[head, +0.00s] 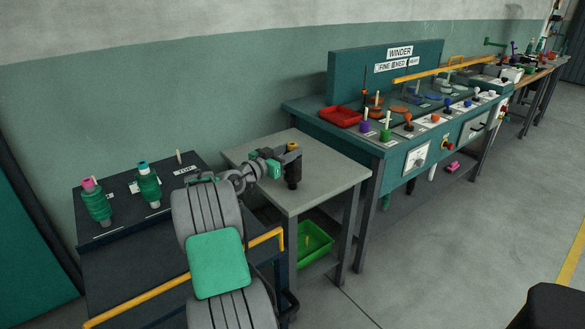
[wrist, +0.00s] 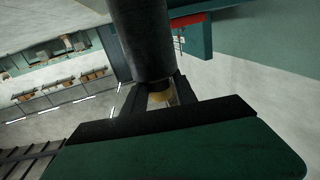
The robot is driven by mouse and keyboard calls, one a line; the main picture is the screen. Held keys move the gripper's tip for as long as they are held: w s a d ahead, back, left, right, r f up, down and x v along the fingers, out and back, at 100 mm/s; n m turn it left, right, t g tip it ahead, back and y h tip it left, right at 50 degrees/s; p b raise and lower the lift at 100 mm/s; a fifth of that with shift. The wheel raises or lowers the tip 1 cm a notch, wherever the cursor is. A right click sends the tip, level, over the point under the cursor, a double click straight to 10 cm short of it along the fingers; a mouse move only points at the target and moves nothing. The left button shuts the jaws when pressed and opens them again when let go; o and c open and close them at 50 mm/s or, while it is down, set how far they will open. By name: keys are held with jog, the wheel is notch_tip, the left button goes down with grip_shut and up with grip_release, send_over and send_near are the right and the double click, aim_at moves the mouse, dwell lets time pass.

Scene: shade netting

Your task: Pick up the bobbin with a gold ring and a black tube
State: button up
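The bobbin with a gold ring and a black tube (head: 294,172) is upright at my gripper (head: 285,163), over the grey side table. In the wrist view the black tube (wrist: 138,42) fills the upper middle, and the gold ring (wrist: 160,97) sits between the two dark fingers of my gripper (wrist: 157,95). The fingers close around the bobbin at the ring. I cannot tell whether its lower end touches the table.
A green bobbin with a pink top (head: 97,204) and one with a teal top (head: 149,187) stand on the dark rack at left. A green crate (head: 314,242) is below the table. The winder bench (head: 400,165) stands at right.

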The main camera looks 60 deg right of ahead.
grip_shut()
dwell(1.1)
